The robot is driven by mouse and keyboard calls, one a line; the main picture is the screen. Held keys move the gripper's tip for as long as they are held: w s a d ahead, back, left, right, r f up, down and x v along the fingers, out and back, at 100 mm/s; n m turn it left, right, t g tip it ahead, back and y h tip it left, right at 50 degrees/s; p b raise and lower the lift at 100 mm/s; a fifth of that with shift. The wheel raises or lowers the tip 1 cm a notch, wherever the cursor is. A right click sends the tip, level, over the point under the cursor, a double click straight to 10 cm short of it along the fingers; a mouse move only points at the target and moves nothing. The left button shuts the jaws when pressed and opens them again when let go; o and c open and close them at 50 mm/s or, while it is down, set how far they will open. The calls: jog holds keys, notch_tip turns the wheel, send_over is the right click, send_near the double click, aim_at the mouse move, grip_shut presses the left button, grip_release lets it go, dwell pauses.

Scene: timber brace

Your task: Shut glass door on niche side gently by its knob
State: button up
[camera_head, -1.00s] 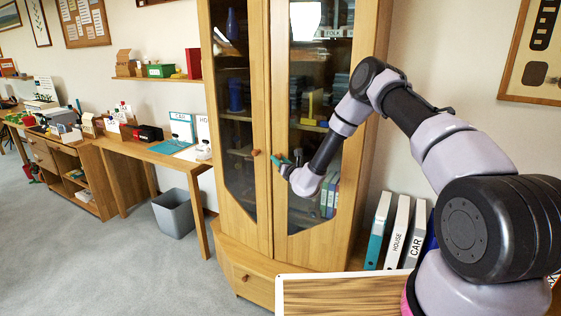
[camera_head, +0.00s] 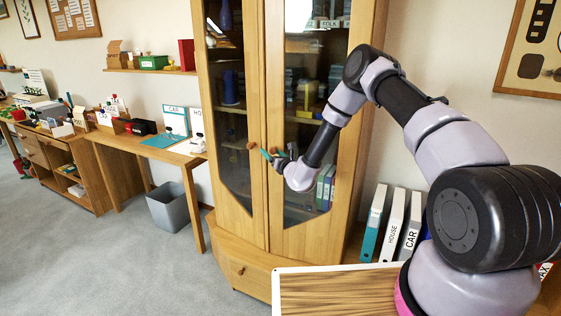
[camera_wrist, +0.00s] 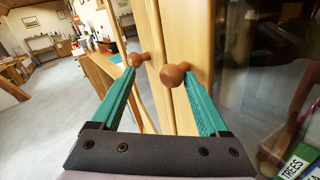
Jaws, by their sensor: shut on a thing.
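The tall wooden cabinet has two glass doors, a left one (camera_head: 232,90) and a right one (camera_head: 305,110). In the head view my gripper (camera_head: 271,155) is at the right door's inner edge, beside the left door's round brown knob (camera_head: 251,146). The left door's knob (camera_wrist: 136,59) shows by the left fingertip. The doors' edges lie close together; I cannot tell whether the right door is fully flush.
Binders (camera_head: 393,225) stand right of the cabinet. A wood-grained board with a white edge (camera_head: 340,297) is in front of it. A desk (camera_head: 165,155) and a grey bin (camera_head: 172,207) are to the left. Grey floor (camera_head: 100,260) is open at the left front.

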jog(key=v, duration=1)
jog(key=shift+w+d, duration=0.1)
jog(key=shift+d, duration=0.1)
jog(key=s+a+r+n+g+y, duration=0.3)
jog(key=r+n+y, duration=0.15)
jog(key=r, duration=0.55)
jog(key=s+a+r+n+g+y, duration=0.2)
jog(key=a+r+n+g+y, duration=0.15)
jog(key=r+n, duration=0.4)
jog(key=s+r+n+g, duration=0.8)
jog(key=s+r, duration=0.4)
jog(key=s, duration=0.1)
jog(key=s+d+r+n+g+h, duration=0.1)
jog(key=s+d+r+n+h, duration=0.2)
jog(key=s+d+n+h, duration=0.55)
jog(key=s+d+r+t+h, duration=0.2)
jog(key=s+d, duration=0.3)
jog(key=d, duration=0.3)
jog(key=s+d+r+n+t+h, duration=0.1)
jog(key=s+d+r+t+h, duration=0.1)
jog(key=d, duration=0.7)
jog(key=s+t+h, duration=0.1)
jog(key=s+t, duration=0.1)
jog(key=s, duration=0.1)
jog(key=shift+s+d, duration=0.2)
jog(key=shift+d, duration=0.05)
